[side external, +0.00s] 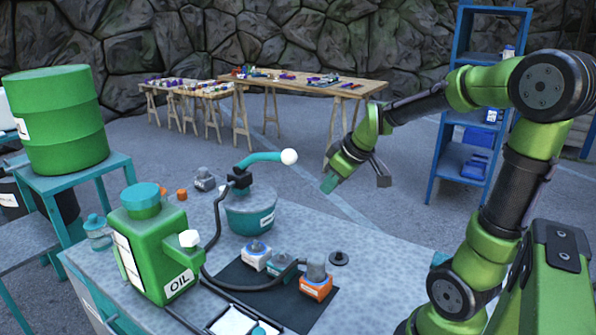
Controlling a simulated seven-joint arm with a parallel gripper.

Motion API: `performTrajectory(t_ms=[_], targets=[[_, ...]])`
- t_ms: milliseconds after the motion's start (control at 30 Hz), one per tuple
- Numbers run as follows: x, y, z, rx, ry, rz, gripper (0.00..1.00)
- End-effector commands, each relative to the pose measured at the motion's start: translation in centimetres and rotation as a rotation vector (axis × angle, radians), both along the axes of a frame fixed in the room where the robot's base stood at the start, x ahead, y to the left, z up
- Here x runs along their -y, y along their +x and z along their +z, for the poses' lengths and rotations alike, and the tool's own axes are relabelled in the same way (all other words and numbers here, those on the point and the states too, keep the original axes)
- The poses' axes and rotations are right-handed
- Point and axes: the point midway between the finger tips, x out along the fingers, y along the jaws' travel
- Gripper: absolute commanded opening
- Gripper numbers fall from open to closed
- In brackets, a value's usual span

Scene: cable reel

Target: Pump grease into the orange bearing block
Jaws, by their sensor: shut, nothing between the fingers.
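The orange bearing block (315,288) sits at the right of a dark mat on the workbench, with a grey part on top. A white-and-blue block (256,256) and a teal-grey block (284,268) sit left of it. A teal grease pot (250,214) stands behind the mat, with a teal lever (259,159) ending in a white ball (289,157). A black hose (213,235) runs from the pump head down and across the mat towards the blocks; I cannot tell where it ends. My gripper (329,184) is shut and empty, in the air right of the white ball, apart from it.
A green oil can (152,250) stands at the left of the workbench, with a white tray (235,322) in front. A dark round disc (339,258) lies right of the blocks. A green drum (55,120) stands on a teal stand. The bench's right part is mostly clear.

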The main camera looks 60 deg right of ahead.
Motion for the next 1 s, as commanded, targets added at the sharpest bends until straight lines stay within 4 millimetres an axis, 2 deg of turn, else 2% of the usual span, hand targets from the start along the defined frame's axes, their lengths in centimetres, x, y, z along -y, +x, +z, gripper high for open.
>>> performTrajectory(t_ms=[100,300,1000], targets=[[-0.1,-1.3,1.0,0.004,-0.002,-0.001,0.00],[-0.2,-2.3,1.6,0.000,0.000,-0.001,0.00],[-0.1,-2.3,1.6,0.001,0.000,-0.001,0.00]])
